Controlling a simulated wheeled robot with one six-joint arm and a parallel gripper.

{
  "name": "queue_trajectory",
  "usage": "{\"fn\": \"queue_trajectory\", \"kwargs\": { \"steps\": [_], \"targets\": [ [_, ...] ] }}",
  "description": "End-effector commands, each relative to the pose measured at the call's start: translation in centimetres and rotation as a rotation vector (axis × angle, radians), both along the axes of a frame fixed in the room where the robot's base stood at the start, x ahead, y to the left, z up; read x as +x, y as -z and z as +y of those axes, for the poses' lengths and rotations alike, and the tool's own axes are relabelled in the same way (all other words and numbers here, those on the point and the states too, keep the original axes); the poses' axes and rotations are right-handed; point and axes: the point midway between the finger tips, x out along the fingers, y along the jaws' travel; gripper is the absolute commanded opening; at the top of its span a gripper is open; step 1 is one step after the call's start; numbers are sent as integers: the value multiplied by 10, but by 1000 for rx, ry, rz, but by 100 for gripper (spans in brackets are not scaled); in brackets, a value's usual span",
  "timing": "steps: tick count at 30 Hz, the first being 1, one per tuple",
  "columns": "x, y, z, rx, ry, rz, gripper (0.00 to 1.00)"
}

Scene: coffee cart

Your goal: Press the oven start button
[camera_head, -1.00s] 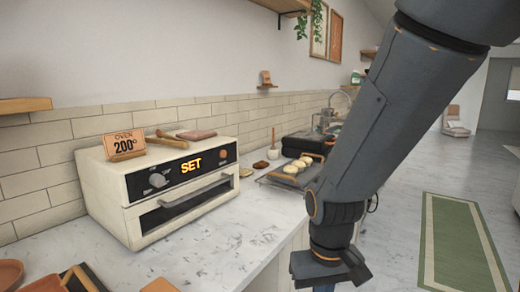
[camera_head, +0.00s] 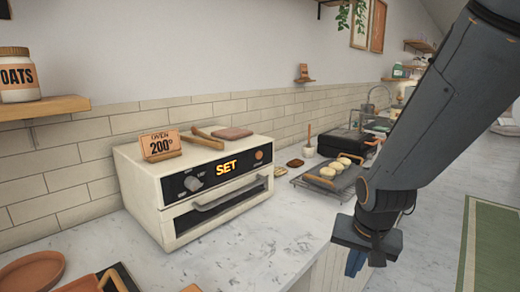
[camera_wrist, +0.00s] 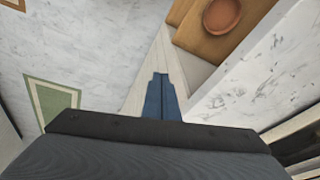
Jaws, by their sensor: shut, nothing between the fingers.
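A cream countertop oven (camera_head: 140,192) stands on the marble counter against the tiled wall. Its black front panel holds a grey knob (camera_head: 193,183), a display (camera_head: 226,168) lit with "SET", and a round orange-brown button (camera_head: 259,155) at the right end. The oven door has a grey handle (camera_head: 230,192). My gripper (camera_head: 355,263) hangs to the right of the oven, in front of the counter's edge, pointing down and apart from the oven. In the wrist view its blue fingers (camera_wrist: 161,97) are together and empty. The button is not in the wrist view.
A card reading "OVEN 200°" (camera_head: 160,145), a wooden tool (camera_head: 204,139) and a brown slab (camera_head: 232,133) lie on the oven. Right of it are a rack (camera_head: 308,182) with pale rounds and a black appliance (camera_head: 343,143). A shelf (camera_head: 45,107) with an oats jar hangs left.

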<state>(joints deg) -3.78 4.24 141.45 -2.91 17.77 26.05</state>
Motion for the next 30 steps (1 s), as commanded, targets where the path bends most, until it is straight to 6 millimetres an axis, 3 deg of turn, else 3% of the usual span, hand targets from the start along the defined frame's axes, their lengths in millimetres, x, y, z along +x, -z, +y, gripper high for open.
{"fn": "queue_trajectory", "kwargs": {
  "steps": [1,6,12,18,30],
  "targets": [
    [24,-23,11,37,72,-75,0],
    [103,-81,54,253,327,-312,0],
    [161,-144,105,551,522,-468,0],
    [183,-175,133,726,604,-511,0],
    [187,-178,137,755,617,-516,0]
  ]
}}
